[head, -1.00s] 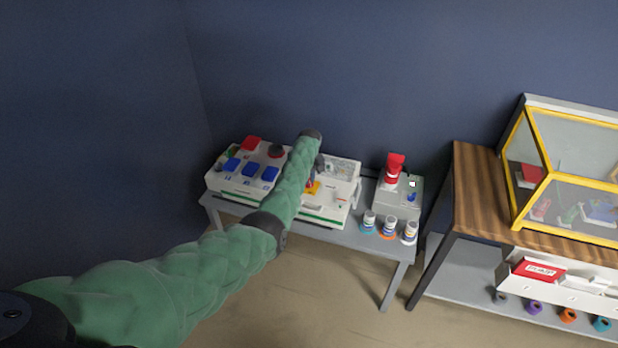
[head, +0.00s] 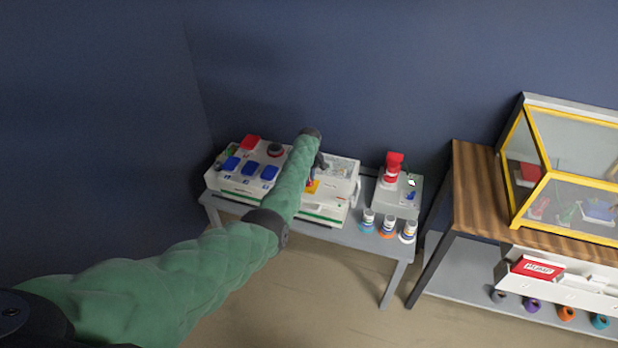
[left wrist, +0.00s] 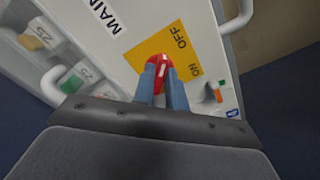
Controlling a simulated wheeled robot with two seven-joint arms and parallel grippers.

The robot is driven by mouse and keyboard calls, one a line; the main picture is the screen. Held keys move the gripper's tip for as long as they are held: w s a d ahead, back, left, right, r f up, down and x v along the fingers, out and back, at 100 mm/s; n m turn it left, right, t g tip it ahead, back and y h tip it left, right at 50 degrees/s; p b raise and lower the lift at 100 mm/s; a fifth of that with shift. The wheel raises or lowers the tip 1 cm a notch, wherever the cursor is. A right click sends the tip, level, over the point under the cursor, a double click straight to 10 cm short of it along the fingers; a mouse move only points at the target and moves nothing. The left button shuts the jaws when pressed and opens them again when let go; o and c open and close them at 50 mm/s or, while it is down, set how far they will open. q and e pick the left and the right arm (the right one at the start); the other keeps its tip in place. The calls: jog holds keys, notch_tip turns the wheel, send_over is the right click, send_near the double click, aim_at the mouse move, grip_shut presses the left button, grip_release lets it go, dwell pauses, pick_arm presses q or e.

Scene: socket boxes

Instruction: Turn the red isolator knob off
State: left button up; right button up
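The red isolator knob (left wrist: 163,66) sits on a yellow plate (left wrist: 148,50) marked ON and OFF, on a white panel in the left wrist view. My left gripper (left wrist: 164,76) has one finger on each side of the knob and looks shut on it. The knob's long side runs roughly up the picture, across the panel's slanted lettering. In the head view my left arm reaches over the white box, and the yellow plate (head: 313,187) shows just beyond the arm; the knob is mostly hidden there. My right gripper is not in view.
White boxes with blue socket covers (head: 250,171) stand left on a grey table (head: 337,233). A grey box (head: 400,201) with a red plug (head: 393,167) is at right, near several small connectors. A wooden bench (head: 477,190) carries a yellow-framed case (head: 545,177).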

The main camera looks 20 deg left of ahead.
pick_arm(q)
jog(key=o, duration=0.3)
jog(key=shift+r, duration=0.1)
jog(key=shift+o, duration=0.2)
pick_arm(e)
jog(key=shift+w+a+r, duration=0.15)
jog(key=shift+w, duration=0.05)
